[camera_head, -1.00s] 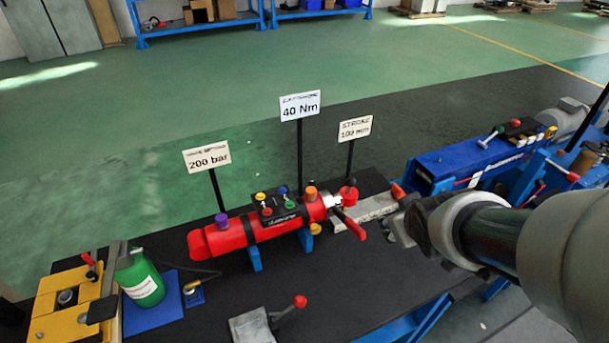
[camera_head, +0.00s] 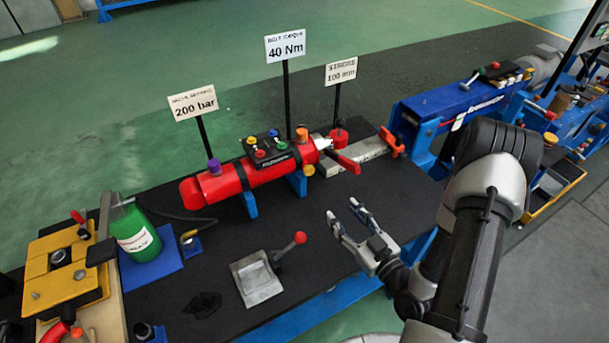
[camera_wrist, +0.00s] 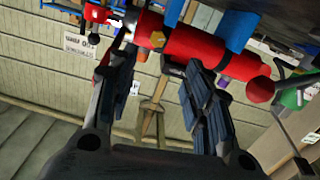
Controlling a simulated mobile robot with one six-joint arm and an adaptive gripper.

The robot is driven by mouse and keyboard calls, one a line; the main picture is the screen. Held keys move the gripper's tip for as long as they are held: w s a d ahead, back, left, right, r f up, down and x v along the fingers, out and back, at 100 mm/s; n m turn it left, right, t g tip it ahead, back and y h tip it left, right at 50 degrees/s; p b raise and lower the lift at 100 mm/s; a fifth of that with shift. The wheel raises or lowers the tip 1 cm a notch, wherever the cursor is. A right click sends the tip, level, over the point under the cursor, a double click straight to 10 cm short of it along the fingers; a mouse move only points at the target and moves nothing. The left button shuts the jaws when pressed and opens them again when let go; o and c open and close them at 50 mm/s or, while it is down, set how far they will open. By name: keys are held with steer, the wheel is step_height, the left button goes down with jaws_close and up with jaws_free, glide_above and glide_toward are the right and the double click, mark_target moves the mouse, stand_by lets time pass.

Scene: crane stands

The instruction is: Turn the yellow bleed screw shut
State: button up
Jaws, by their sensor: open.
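A red cylinder (camera_head: 225,183) lies on blue supports on the dark bench. A yellow hexagonal screw (camera_head: 308,170) sits on its near side at the right end. It shows in the wrist view (camera_wrist: 156,39) too, on the red body. A yellow knob (camera_head: 251,141) stands on the black valve block (camera_head: 272,155); I cannot tell for certain which yellow part is the bleed screw. My gripper (camera_head: 346,211) is open and empty above the bench, in front of and right of the cylinder, apart from it. Its two fingers (camera_wrist: 160,78) spread below the red body in the wrist view.
A red lever (camera_head: 347,162) sticks out at the cylinder's right end. A grey tray with a red-knobbed lever (camera_head: 255,279) stands near the bench front. A green bottle (camera_head: 133,232) and yellow fixture (camera_head: 62,262) are left. Signs on posts rise behind. Bench between gripper and cylinder is clear.

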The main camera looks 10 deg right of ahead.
steer(key=b, duration=0.3)
glide_toward(310, 171)
steer(key=shift+m+t, duration=0.3)
steer(key=shift+t, duration=0.1)
steer(key=x, duration=0.6)
steer(key=f+x, duration=0.1)
steer(key=x, duration=0.2)
steer(key=c, duration=1.1)
